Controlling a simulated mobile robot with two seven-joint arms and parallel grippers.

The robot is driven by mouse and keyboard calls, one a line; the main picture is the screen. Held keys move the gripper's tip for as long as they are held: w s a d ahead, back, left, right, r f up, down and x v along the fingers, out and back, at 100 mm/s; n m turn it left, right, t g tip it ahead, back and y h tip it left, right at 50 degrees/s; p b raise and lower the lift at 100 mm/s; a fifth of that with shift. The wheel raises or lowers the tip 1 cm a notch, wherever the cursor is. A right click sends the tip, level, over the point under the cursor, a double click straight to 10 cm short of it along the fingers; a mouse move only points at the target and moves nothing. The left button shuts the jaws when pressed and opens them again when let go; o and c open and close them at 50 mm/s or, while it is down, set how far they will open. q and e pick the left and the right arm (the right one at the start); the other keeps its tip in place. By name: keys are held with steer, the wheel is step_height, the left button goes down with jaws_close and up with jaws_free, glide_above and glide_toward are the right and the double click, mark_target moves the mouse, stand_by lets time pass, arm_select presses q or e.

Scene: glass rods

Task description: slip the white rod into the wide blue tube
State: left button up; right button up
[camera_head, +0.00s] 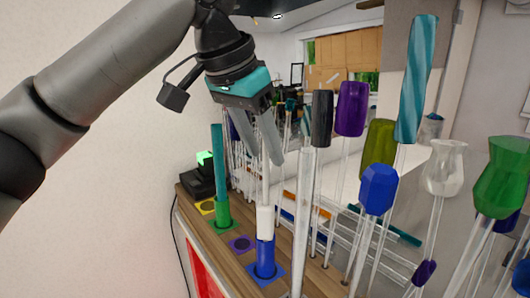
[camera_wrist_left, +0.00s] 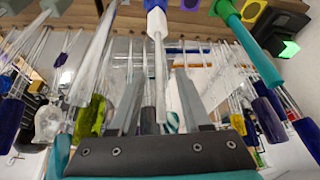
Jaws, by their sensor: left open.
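The wide blue tube (camera_head: 265,259) stands upright on a blue square on the wooden board. The white rod (camera_head: 265,222) stands upright with its thick white end in the mouth of the blue tube; part of that white end shows above the rim. Its thin pale shaft rises toward my left gripper (camera_head: 263,152), which is open above it. In the left wrist view, the shaft of the white rod (camera_wrist_left: 160,85) runs between the two spread fingers of my left gripper (camera_wrist_left: 156,85), apart from both. The blue tube (camera_wrist_left: 154,4) shows at the top edge. My right gripper is not in view.
A teal rod (camera_head: 217,160) stands in a green tube (camera_head: 222,213) to the left. A purple square (camera_head: 242,244) and a yellow square (camera_head: 206,207) lie on the wooden board. Several tall glass rods with coloured ends crowd the right side, including a clear one (camera_head: 303,215) close by.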

arm_select(q)
steer(key=v, duration=1.3)
steer(key=shift+r+p, duration=0.15)
steer(key=shift+p, duration=0.15)
steer(key=shift+a, duration=0.1)
